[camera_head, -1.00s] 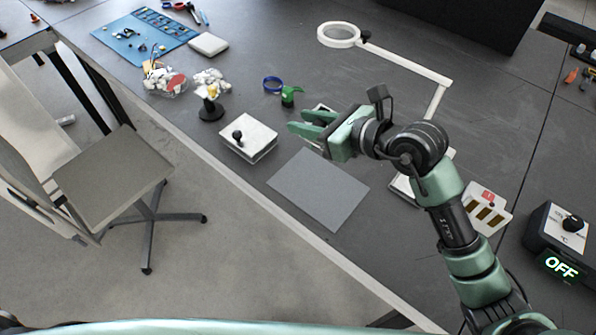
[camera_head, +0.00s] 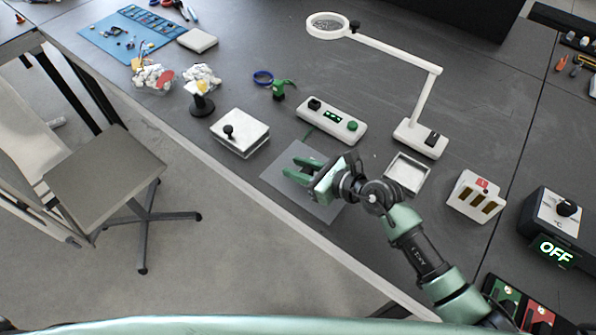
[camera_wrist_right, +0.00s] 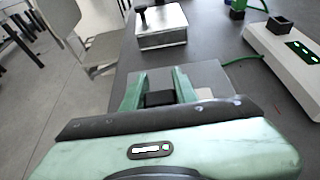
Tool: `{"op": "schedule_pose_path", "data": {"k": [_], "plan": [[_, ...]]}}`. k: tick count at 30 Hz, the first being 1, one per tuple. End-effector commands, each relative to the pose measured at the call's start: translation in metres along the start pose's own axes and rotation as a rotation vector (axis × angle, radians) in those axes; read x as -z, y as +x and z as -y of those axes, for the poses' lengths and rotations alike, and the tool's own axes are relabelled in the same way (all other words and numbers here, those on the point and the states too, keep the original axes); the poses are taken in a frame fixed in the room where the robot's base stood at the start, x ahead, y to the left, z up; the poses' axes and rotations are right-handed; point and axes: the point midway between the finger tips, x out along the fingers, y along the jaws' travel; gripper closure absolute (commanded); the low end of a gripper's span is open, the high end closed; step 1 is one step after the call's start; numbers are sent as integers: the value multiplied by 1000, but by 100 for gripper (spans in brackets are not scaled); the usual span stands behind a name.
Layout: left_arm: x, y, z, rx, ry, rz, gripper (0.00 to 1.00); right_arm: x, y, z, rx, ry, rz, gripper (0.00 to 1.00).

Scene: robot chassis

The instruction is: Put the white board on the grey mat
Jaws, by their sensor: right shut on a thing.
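The grey mat (camera_head: 276,176) lies flat near the table's front edge; its far part shows in the wrist view (camera_wrist_right: 208,76). My right gripper (camera_head: 293,168) is low over the mat, fingers pointing left. In the wrist view (camera_wrist_right: 158,84) its fingers are spaced apart, with a small dark thing (camera_wrist_right: 160,98) between them; what it is I cannot tell. A long white board (camera_head: 331,119) with a black block, green display and green knob lies beyond the mat, apart from the gripper. Whether it is the task's board I cannot tell. My left gripper is not in view.
A white box with a black knob (camera_head: 240,132) stands left of the mat. A white tray (camera_head: 408,172), magnifier lamp (camera_head: 420,138) and slotted white block (camera_head: 475,197) stand to the right. A green wire (camera_head: 308,134) lies between board and mat.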

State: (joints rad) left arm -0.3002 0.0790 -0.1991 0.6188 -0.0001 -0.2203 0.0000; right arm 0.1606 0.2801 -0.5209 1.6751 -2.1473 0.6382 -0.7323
Motion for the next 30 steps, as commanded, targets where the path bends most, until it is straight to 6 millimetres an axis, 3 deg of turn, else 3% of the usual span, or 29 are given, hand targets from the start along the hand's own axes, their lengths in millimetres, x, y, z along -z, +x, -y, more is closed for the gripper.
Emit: {"op": "schedule_pose_path", "data": {"k": [3,15,16,18,30], "plan": [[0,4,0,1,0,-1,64,13,5,0,1,1,1,100],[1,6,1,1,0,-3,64,17,7,0,1,0,0,100],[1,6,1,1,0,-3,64,18,7,0,1,0,0,69],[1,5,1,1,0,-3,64,16,7,0,1,0,0,50],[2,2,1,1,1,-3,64,12,4,0,1,0,1,50]]}}
